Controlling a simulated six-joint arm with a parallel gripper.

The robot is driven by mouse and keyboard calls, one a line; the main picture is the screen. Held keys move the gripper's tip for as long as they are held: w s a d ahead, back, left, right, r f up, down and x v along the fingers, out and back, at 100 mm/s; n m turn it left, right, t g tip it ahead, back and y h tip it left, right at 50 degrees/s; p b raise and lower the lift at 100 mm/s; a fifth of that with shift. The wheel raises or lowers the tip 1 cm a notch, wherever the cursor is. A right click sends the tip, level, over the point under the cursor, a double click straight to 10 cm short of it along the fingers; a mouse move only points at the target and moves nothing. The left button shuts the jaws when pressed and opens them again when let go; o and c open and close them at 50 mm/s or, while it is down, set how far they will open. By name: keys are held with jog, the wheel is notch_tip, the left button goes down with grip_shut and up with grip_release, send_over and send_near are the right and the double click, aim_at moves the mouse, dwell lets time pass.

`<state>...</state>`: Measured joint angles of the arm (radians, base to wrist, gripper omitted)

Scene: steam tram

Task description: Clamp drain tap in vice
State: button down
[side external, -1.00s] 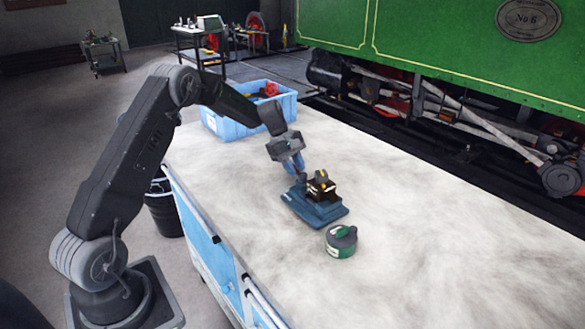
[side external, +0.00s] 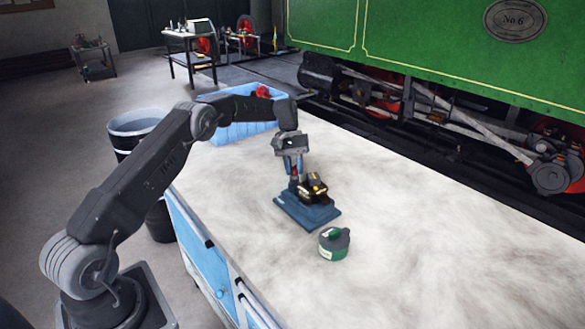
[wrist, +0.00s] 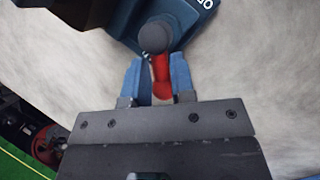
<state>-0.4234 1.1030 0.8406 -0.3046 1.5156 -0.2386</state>
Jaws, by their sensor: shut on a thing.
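A blue bench vice (side external: 307,210) stands on the pale worktop. A dark block with brassy yellow parts (side external: 314,184), probably the drain tap in the vice's jaws, sits on top; the tap's exact shape and seating are too small to tell. In the wrist view the vice (wrist: 122,18) is partly in frame at the top. My gripper (side external: 293,172) points down at the vice's rear left side. In the wrist view its blue fingers (wrist: 157,78) are shut on a red handle (wrist: 161,72). A dark round knob (wrist: 154,36) tops the handle, beside the vice.
A green and grey round tin (side external: 334,243) stands in front of the vice. A blue crate (side external: 240,125) with red items is at the back left of the worktop. The worktop (side external: 420,225) is clear to the right. A green locomotive (side external: 430,45) stands behind.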

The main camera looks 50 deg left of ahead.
aim_at(294, 170)
jog(key=shift+d+f+m, duration=0.2)
jog(key=shift+f+m, duration=0.15)
jog(key=shift+m, duration=0.05)
jog(key=c, duration=1.1)
grip_release()
jog(key=shift+r, duration=0.1)
jog(key=shift+w+a+r, duration=0.1)
jog(key=shift+a+r, duration=0.2)
jog(key=shift+r, duration=0.2)
jog(key=r, duration=0.7)
jog(key=shift+w+a+r, duration=0.2)
jog(key=shift+a+r, duration=0.15)
jog(key=shift+r, duration=0.55)
